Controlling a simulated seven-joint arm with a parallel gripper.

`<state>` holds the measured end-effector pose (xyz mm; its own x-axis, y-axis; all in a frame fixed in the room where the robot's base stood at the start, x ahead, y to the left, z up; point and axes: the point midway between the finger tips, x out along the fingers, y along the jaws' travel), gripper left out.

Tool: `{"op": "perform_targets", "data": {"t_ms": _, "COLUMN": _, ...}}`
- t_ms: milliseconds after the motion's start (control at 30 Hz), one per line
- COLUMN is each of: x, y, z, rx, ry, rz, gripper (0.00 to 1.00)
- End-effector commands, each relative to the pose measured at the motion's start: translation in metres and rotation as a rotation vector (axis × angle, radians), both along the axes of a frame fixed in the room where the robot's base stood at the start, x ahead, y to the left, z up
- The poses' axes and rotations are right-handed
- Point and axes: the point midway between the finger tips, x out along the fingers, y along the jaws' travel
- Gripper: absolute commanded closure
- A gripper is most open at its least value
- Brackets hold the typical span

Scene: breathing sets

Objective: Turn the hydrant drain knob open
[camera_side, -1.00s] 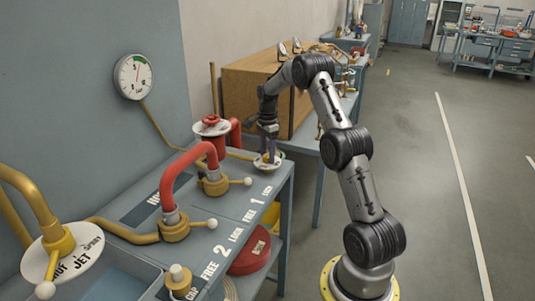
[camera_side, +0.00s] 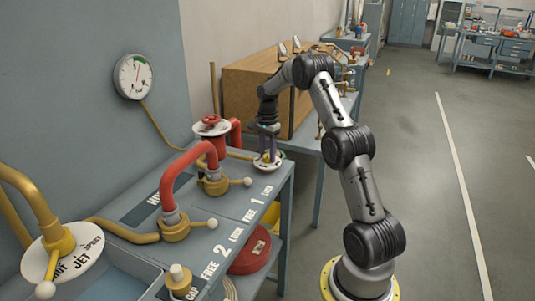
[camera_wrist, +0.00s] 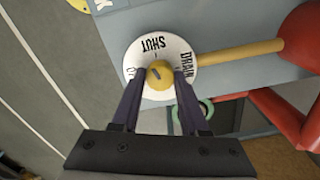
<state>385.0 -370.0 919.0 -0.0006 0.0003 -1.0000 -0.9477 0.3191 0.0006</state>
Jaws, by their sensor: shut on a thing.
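The drain knob (camera_wrist: 160,72) is a small round yellow knob with a short dark mark. It sits at the middle of a white round dial (camera_wrist: 190,47) that reads SHUT and DRAIN; the rest of the lettering is partly hidden. My gripper (camera_wrist: 159,80) is shut on the knob, one dark finger on each side. In the side view my gripper (camera_side: 267,156) points down onto the dial (camera_side: 260,165) at the far end of the grey bench, and its fingers largely hide the knob.
A yellow pipe (camera_wrist: 245,52) runs from the dial to a red body (camera_wrist: 305,35). A wooden box (camera_side: 255,90) stands behind. The floor to the right is clear.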

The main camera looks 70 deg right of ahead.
Motion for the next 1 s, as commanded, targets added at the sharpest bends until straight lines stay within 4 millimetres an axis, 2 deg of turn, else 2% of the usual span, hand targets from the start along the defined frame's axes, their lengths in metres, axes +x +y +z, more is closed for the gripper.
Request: {"op": "perform_targets", "data": {"t_ms": 1000, "x": 0.0008, "y": -0.0008, "z": 0.0019, "rx": -0.003, "ry": -0.001, "rz": 0.958, "gripper": 1.00}}
